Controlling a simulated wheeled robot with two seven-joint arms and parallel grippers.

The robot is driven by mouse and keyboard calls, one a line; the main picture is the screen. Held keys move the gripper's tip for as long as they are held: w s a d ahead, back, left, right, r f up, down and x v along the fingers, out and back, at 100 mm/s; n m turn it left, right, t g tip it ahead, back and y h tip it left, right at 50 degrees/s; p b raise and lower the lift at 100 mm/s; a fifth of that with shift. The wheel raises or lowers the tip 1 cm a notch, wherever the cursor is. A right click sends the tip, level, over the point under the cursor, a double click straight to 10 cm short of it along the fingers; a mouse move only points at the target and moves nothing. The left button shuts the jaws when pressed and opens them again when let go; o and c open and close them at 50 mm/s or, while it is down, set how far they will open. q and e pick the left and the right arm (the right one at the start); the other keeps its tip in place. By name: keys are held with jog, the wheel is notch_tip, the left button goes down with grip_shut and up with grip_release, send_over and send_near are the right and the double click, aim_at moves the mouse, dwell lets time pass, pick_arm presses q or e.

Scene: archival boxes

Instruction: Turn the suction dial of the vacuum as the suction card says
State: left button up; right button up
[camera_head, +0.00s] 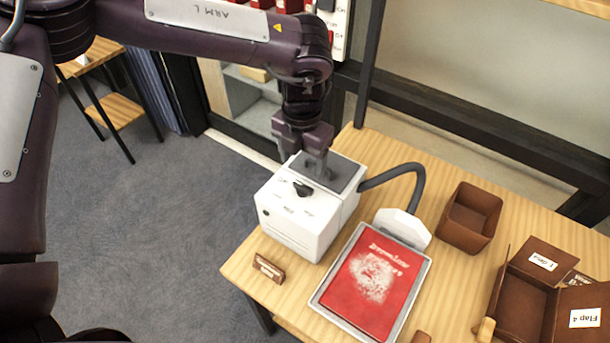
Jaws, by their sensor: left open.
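The vacuum (325,229) is a white box with a grey top panel, standing at the left end of the wooden table. Its black suction dial (302,188) is on the sloped face, with small marks around it too small to read. A small brown card stand (268,267) in front of the vacuum may be the suction card; its writing is unreadable. My left gripper (317,176) is open, pointing down over the grey panel, just behind and to the right of the dial. Whether it touches anything is unclear. My right gripper is not in view.
A grey hose (408,167) runs from the vacuum to a white nozzle (402,226) beside a red book (374,290) on a grey tray. A brown open box (470,217) and a flapped box (522,311) stand to the right. A dark rail (480,130) runs behind the table.

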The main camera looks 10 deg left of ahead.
aim_at(303, 186)
pick_arm(q)
notch_tip(303, 186, down, 6)
jog(key=shift+f+p, duration=0.1)
jog(key=shift+p, duration=0.9)
jog(key=shift+d+f, duration=0.1)
jog(key=shift+f, duration=0.35)
jog(key=c, duration=1)
